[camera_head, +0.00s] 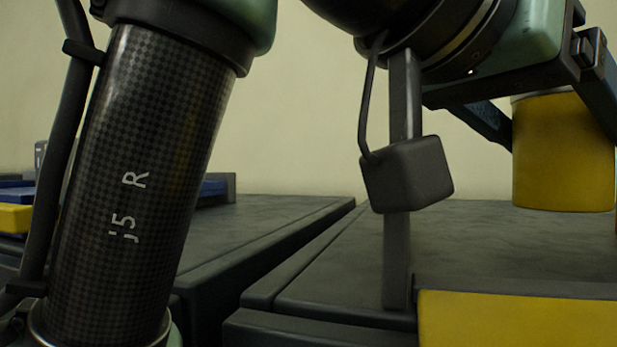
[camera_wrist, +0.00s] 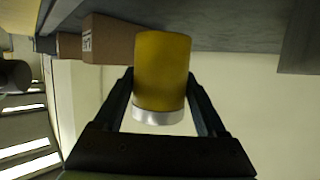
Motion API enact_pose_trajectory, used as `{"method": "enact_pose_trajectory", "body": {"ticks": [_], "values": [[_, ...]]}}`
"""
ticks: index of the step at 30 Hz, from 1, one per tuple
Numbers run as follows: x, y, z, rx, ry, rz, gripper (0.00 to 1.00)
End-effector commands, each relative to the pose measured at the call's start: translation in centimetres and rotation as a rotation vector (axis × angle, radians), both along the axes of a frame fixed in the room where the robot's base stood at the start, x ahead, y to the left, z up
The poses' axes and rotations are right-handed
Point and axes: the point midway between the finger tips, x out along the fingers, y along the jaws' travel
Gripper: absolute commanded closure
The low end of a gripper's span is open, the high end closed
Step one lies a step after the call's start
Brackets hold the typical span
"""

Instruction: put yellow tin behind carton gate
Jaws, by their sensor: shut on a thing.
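The yellow tin (camera_head: 562,155) is at the right of the head view, upright, with a silver rim at its upper end. My gripper (camera_wrist: 160,76) is shut on it, one finger on each side, as the wrist view shows. In the head view the tin appears to hang above the dark grey surface (camera_head: 480,245), though the gap is hard to judge. In the wrist view, a brown carton (camera_wrist: 108,40) with a printed label stands beyond the tin to its left. Another brown carton (camera_wrist: 68,46) is farther left. I cannot tell how the cartons form a gate.
A yellow panel or block (camera_head: 520,318) lies at the front right of the head view. A dark gap divides the two grey surfaces. Blue and yellow items (camera_head: 14,218) are at the far left, partly hidden by my arm. A grey slab (camera_wrist: 300,40) shows at the wrist view's upper right.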

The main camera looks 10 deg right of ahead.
Motion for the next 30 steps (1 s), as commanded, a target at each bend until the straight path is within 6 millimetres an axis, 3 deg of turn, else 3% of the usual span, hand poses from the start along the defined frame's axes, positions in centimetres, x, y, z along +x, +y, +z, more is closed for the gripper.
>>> {"method": "enact_pose_trajectory", "body": {"ticks": [9, 30], "values": [[0.0, 0.0, -3.4, -0.003, 0.0, 0.0, 1.0], [-0.1, -0.1, -5.3, 0.004, 0.003, -0.003, 1.0]]}}
